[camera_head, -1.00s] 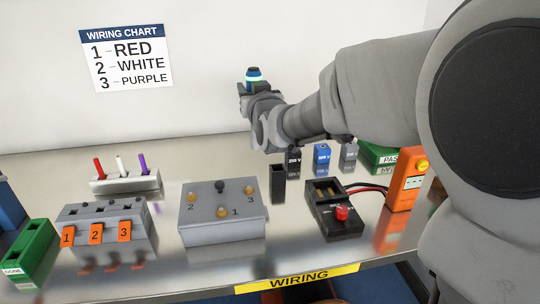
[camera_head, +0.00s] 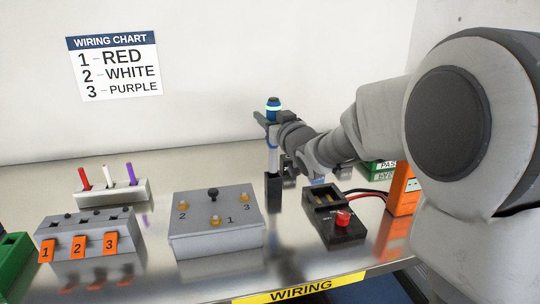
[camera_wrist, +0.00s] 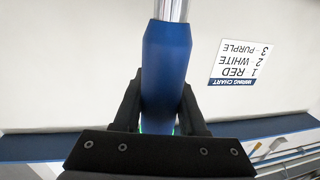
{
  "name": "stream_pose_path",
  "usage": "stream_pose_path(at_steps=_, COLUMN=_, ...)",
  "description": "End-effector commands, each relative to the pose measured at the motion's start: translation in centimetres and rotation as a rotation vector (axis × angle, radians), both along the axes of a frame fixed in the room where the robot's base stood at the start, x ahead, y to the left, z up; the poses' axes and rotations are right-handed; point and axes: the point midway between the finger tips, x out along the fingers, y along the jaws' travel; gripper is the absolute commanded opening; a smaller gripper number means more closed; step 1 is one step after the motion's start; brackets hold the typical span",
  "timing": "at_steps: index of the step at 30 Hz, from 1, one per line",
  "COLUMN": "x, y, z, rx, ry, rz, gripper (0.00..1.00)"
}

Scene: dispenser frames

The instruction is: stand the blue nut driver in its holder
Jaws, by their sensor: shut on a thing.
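The blue nut driver (camera_head: 273,104) stands upright in my gripper (camera_head: 271,122), its handle top showing above the jaws. Its metal shaft (camera_head: 273,157) points down at the small black holder (camera_head: 273,188) on the bench. The shaft's lower end meets the holder's top edge in the picture; I cannot tell whether it is inside the mouth or just above it. In the wrist view the blue handle (camera_wrist: 166,65) lies between the two dark fingers of my gripper (camera_wrist: 160,105), which are shut on it.
A grey box (camera_head: 216,228) with knobs stands left of the holder. A black battery box (camera_head: 340,232) with a red knob is to the right. Partly hidden blocks stand behind my arm. Orange-tabbed terminals (camera_head: 78,245) and a rack of coloured wires (camera_head: 113,193) are further left.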

Motion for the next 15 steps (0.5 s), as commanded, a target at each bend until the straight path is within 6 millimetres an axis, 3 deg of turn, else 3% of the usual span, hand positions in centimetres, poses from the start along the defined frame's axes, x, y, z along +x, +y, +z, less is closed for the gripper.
stream_pose_path(at_steps=12, x=0.0, y=0.0, z=-5.9, rx=-0.001, ry=0.000, rz=-0.001, gripper=0.00)
stream_pose_path(at_steps=15, x=0.0, y=0.0, z=-6.3, rx=-0.001, ry=-0.001, rz=-0.001, gripper=0.00)
